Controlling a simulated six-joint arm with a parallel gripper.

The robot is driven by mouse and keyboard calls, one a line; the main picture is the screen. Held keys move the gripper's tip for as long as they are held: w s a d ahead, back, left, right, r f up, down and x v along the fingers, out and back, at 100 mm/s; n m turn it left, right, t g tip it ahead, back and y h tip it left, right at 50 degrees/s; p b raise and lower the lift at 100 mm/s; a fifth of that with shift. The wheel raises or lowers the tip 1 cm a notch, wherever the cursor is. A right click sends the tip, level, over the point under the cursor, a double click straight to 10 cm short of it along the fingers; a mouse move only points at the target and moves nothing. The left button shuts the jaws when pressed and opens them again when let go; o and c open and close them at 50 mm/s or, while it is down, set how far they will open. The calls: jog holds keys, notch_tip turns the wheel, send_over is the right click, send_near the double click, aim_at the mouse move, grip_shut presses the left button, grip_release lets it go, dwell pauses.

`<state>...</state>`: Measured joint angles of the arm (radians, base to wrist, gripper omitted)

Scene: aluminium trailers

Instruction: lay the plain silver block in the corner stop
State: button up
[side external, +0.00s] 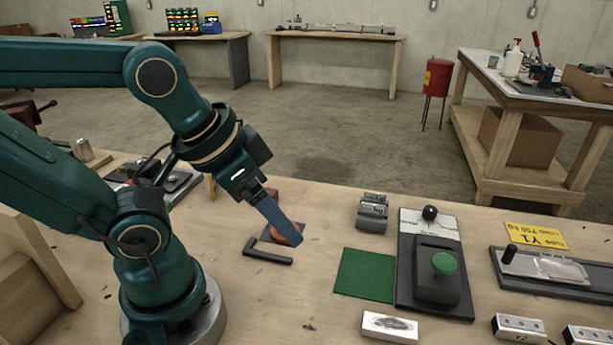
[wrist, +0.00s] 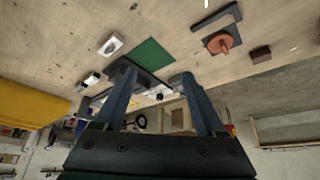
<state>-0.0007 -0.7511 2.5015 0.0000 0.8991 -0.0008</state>
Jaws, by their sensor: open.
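A silver block (side external: 390,326) with a dark oval patch on top lies at the front of the bench, below the green mat. It also shows in the wrist view (wrist: 111,46); it is the nearest match to the plain block. The corner stop, a black L-shaped bar (side external: 267,253), lies flat left of the mat and appears empty. It also shows in the wrist view (wrist: 217,18). My gripper (side external: 292,236) is open and empty, pointing down right, above and behind the stop, well left of the block. Its two blue fingers are spread in the wrist view (wrist: 157,75).
An orange knob on a dark plate (wrist: 222,40) stands beside the stop, partly hidden by my finger in the side view. The green mat (side external: 365,273) is clear. A black fixture with a green knob (side external: 444,265) stands right of it. Other silver blocks (side external: 518,328) lie front right.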

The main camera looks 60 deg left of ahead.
jog(key=m+g, duration=0.6)
jog(key=m, duration=0.3)
send_over(386, 323)
notch_tip(386, 323, down, 10)
jog(key=shift+f, duration=0.2)
jog(key=shift+s+f, duration=0.1)
jog(key=shift+f, duration=2.35)
jog(key=shift+c, duration=0.3)
grip_shut()
